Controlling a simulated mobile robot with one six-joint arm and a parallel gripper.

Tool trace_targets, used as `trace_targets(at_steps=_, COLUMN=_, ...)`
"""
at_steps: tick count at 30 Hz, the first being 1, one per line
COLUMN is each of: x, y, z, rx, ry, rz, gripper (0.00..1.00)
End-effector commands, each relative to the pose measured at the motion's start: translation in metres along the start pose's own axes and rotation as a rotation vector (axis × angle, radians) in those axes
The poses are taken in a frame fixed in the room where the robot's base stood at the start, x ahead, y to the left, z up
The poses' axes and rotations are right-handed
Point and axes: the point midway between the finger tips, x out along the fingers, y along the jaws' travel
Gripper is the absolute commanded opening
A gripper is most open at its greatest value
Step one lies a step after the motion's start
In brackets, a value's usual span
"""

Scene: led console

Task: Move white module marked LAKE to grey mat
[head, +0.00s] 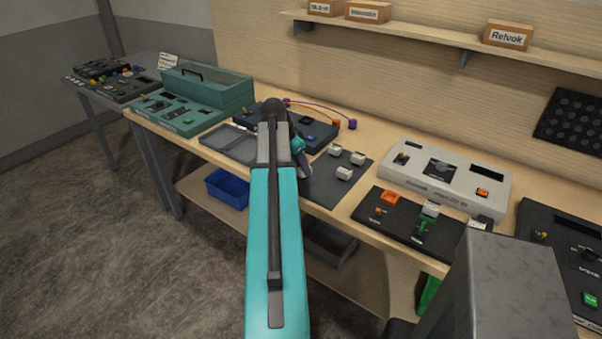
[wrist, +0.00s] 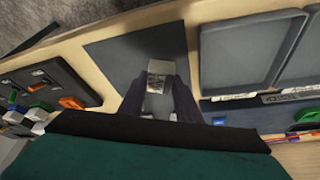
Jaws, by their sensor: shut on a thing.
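My gripper (head: 304,168) is over the left part of the dark grey mat (head: 325,190) on the bench. In the wrist view, my gripper (wrist: 161,88) is shut on a small white module (wrist: 160,67), held at the fingertips in front of the mat (wrist: 108,58). Its marking is not legible, and whether it touches the mat cannot be told. In the head view the held module is hidden by my gripper. Three other white modules, one at the front (head: 344,173), sit on the mat to the right; their markings are too small to read.
A shallow grey tray (head: 228,143) lies left of the mat. A dark console (head: 318,133) with a purple cable is behind my gripper. A white console (head: 447,181) and a black panel (head: 400,222) with orange and green parts stand to the right. The mat's front part is bare.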

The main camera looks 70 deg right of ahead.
Motion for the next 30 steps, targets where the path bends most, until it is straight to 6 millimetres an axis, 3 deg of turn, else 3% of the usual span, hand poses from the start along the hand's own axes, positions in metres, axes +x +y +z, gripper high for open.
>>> trace_targets(at_steps=12, x=0.026, y=0.000, z=0.011, rx=-0.001, ry=0.000, rz=0.001, gripper=0.08)
trace_targets(at_steps=28, x=0.033, y=0.000, z=0.014, rx=-0.001, ry=0.000, rz=0.000, gripper=0.08)
trace_targets(at_steps=29, x=0.033, y=0.000, z=0.014, rx=-0.001, ry=0.000, rz=0.000, gripper=0.34)
trace_targets(at_steps=30, x=0.032, y=0.000, z=0.014, rx=-0.001, ry=0.000, rz=0.000, gripper=0.41)
